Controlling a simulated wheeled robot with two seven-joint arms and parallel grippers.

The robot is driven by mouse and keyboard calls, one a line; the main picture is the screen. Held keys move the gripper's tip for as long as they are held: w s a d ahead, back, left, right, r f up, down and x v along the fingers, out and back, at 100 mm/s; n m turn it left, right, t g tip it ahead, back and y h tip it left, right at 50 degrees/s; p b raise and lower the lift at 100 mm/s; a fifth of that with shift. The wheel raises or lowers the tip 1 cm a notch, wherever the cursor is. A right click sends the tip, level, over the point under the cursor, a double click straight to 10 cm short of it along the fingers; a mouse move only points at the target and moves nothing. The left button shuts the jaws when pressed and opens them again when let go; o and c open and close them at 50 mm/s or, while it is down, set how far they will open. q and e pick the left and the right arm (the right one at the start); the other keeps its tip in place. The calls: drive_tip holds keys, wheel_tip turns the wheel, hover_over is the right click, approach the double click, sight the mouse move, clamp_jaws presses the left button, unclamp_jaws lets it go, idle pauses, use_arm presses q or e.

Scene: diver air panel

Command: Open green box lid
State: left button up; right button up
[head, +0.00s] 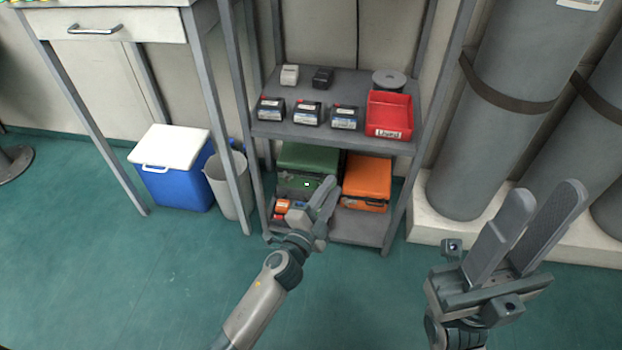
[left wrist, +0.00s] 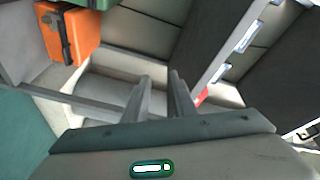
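The green box (head: 308,157) stands on the lower shelf of the grey rack, left of the orange box. Its lid looks shut. My left gripper (head: 327,188) is in front of the boxes in the head view and hides part of the green box's front. In the left wrist view its two fingers (left wrist: 162,92) stand a little apart with nothing between them. A corner of the green box (left wrist: 92,3) shows at the top edge there. My right gripper (head: 545,195) is open and empty at the right, away from the rack.
The orange box (head: 367,178) stands beside the green one; small orange items (head: 282,207) lie at its front left. The upper shelf (head: 335,135) holds a red bin (head: 388,112) and several black devices. Rack posts flank the opening. A blue cooler (head: 178,180) and grey bin (head: 228,185) stand left.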

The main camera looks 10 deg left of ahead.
use_arm(q)
drive_tip(key=a+f+m+g+y, duration=0.1)
drive_tip(key=a+f+y, duration=0.4)
drive_tip(key=f, duration=0.8)
drive_tip(key=a+g+p, duration=0.1)
drive_tip(key=a, duration=0.2)
drive_tip(key=shift+f+m+y, duration=0.3)
drive_tip(key=shift+f+m, duration=0.1)
